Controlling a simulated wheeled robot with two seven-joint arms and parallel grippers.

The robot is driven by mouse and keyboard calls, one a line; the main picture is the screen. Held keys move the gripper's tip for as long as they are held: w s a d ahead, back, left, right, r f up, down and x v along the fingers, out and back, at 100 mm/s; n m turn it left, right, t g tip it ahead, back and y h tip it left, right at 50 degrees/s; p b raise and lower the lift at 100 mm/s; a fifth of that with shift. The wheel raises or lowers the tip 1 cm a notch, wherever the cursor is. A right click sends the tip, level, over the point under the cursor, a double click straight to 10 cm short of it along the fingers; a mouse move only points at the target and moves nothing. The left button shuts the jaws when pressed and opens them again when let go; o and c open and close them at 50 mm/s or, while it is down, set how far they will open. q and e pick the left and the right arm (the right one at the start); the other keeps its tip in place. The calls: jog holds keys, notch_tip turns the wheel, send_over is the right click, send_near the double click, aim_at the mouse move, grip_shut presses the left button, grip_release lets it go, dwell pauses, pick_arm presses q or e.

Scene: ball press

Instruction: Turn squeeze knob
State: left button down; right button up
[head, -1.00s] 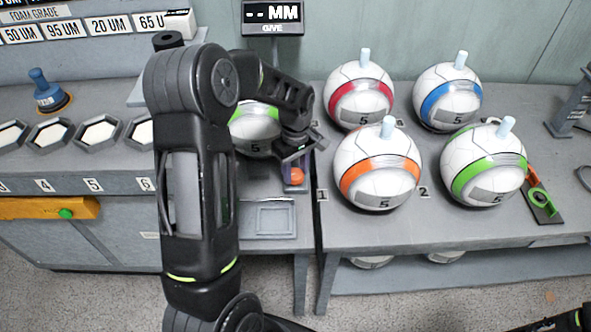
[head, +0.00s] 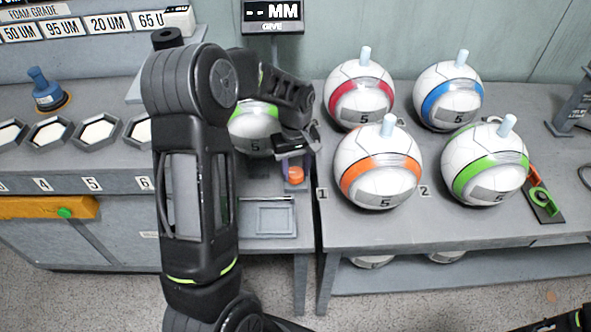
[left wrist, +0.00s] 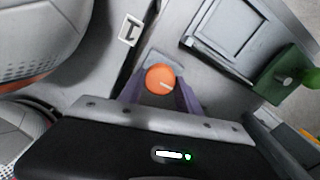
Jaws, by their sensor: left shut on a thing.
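The squeeze knob (head: 295,175) is a small orange round knob at the front of the press table, with a white line on its face in the left wrist view (left wrist: 160,79). My left gripper (head: 296,167) reaches down to it from above. Its purple fingers stand on both sides of the knob, shut on it, and in the left wrist view they flank it (left wrist: 160,92). A ball with a green band (head: 252,128) sits behind my left arm and is partly hidden. The display (head: 272,12) above reads "-- MM".
Several banded balls with pale pegs on top stand on the right table (head: 450,228). An empty square tray (head: 275,218) lies in front of the knob. A blue-handled tool (head: 45,92) and hexagonal holders (head: 98,131) are on the left.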

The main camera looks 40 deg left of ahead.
aim_at(295, 173)
pick_arm(q)
jog(key=m, duration=0.7)
jog(key=shift+b, duration=0.4)
jog(key=c, duration=2.2)
grip_release()
jog(key=c, duration=2.2)
grip_release()
jog(key=c, duration=0.8)
grip_release()
jog(key=shift+c, duration=0.2)
jog(key=shift+r, duration=0.15)
notch_tip(295, 173, up, 8)
jog(key=shift+f, duration=0.2)
